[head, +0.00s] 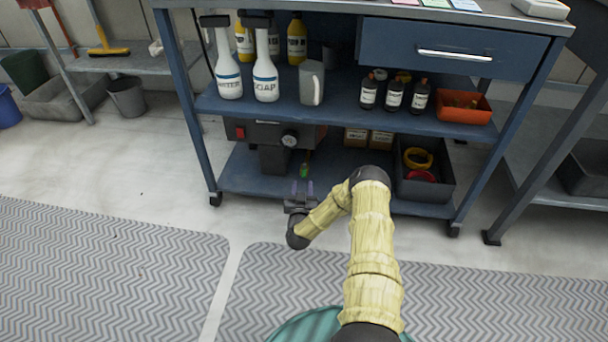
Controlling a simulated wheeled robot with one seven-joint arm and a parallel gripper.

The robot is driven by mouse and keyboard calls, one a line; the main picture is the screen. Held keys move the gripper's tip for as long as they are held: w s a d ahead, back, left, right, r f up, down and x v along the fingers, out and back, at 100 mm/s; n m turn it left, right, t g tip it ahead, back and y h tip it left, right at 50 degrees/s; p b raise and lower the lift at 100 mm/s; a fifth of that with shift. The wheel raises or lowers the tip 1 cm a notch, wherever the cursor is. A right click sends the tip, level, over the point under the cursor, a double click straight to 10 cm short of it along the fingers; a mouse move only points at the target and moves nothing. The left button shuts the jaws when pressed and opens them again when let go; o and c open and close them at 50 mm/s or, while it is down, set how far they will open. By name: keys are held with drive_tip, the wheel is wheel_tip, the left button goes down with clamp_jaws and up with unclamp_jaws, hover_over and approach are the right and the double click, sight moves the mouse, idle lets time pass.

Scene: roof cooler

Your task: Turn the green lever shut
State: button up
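My gripper (302,185) is just in front of and below the lever in the picture. Its two purplish fingers stand apart with a gap between them, and nothing shows in the gap. I cannot tell whether the fingertips touch the lever.
The blue cart (440,125) overhangs the lever. A dark crate (428,188) with yellow and red rings stands to the right, with small brown boxes (357,137) behind. White bottles (265,75) stand on the shelf above. The floor in front is clear, with zigzag mats (110,265).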

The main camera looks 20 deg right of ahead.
sight(304, 169)
drive_tip(key=b+x, duration=0.4)
drive_tip(key=x, duration=0.4)
drive_tip(key=shift+s+f+b, duration=0.1)
drive_tip(key=shift+b, duration=0.25)
drive_tip(key=shift+b+x, duration=0.3)
drive_tip(key=shift+x, duration=0.5)
drive_tip(key=shift+c, duration=0.5)
clamp_jaws()
